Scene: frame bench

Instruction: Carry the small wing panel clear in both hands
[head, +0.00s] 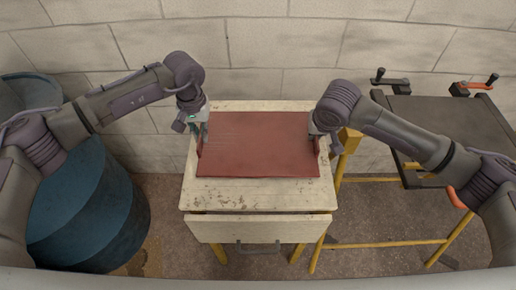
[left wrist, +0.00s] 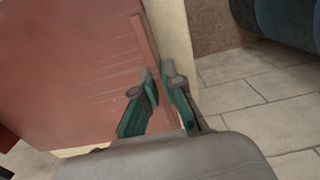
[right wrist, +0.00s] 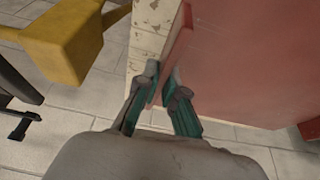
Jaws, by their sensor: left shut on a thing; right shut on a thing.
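The small wing panel (head: 258,145) is a flat dark-red sheet with raised lips along its left and right edges. It lies level over the pale worn top of a drawer table (head: 255,197); I cannot tell whether it touches. My left gripper (head: 202,132) is shut on the left lip, and the left wrist view shows its teal fingers (left wrist: 158,103) at the panel (left wrist: 70,70). My right gripper (head: 322,138) is at the right edge. In the right wrist view its fingers (right wrist: 157,100) are shut around the panel's lip (right wrist: 177,50). The right fingertips are mostly hidden in the head view.
Blue drums (head: 85,205) stand on the left. A dark-topped bench (head: 440,112) with clamps (head: 475,86) and yellow legs stands on the right. A yellow block (head: 350,139) is close beside the right gripper. A block wall (head: 265,50) runs behind the table.

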